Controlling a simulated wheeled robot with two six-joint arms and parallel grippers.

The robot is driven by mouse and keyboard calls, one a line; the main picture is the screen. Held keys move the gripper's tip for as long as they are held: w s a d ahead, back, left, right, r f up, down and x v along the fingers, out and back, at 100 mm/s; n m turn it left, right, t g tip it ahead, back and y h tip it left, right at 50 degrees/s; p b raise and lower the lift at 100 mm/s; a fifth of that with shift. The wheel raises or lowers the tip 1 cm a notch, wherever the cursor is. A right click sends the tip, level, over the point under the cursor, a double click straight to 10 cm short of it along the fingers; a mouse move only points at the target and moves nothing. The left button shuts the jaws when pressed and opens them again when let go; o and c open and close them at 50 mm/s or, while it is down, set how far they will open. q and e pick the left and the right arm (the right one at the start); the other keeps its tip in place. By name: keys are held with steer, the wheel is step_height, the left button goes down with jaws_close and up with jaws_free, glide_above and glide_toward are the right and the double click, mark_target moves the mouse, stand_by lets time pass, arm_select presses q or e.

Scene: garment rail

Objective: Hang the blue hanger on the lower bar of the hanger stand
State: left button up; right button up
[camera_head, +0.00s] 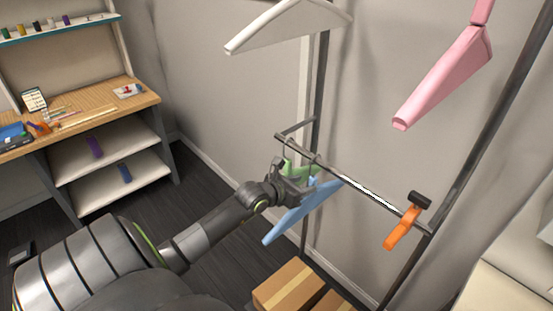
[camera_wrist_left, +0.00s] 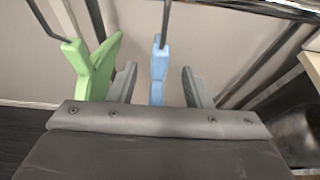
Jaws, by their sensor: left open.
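The blue hanger (camera_head: 300,212) is at the lower bar (camera_head: 365,188) of the hanger stand, its body below the bar. In the left wrist view the blue hanger (camera_wrist_left: 158,70) stands upright between the two fingers, with a gap on both sides. Its thin hook rises out of the top of that view; in the head view the hook appears to be over the bar, partly hidden by my gripper. My left gripper (camera_head: 298,180) is open around the hanger's neck, just below the bar. My right gripper is not in view.
A green hanger (camera_wrist_left: 92,65) hangs close beside my left finger. An orange piece with a black top (camera_head: 403,228) sits at the bar's right end. White (camera_head: 285,22) and pink (camera_head: 445,75) hangers are higher up. Cardboard boxes (camera_head: 285,285) stand below; a shelf desk (camera_head: 100,115) is left.

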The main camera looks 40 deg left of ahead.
arm_select(q)
steer(key=d+v, duration=0.1)
steer(key=v, duration=1)
steer(key=shift+s+a, duration=0.2)
steer(key=shift+a, duration=0.25)
